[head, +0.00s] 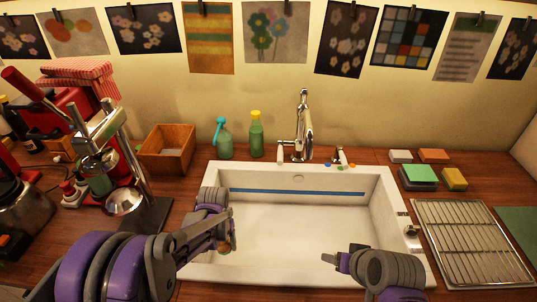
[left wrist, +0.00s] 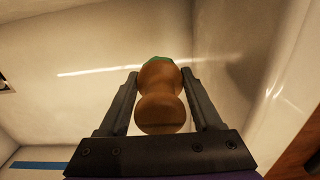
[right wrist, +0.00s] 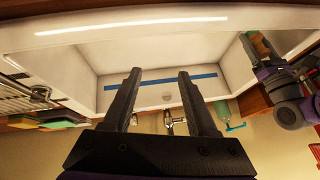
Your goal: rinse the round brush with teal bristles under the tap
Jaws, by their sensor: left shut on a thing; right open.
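In the left wrist view a round brush (left wrist: 160,108) with a brown wooden handle stands between my left gripper's fingers (left wrist: 162,82). A little teal shows at its far end. In the head view my left gripper (head: 228,246) is low over the left side of the white sink (head: 391,215), with a small brown bit of the brush (head: 223,248) showing. The chrome tap (head: 304,125) stands behind the sink's back rim, away from the brush. My right gripper (right wrist: 158,82) is open and empty; in the head view it is at the sink's front right (head: 343,260).
A wooden box (head: 166,152), a teal spray bottle (head: 223,138) and a green bottle (head: 256,135) stand behind and left of the sink. Sponges (head: 418,177) and a wire rack (head: 470,245) lie to the right. A metal press (head: 125,200) stands at left. The sink's middle is clear.

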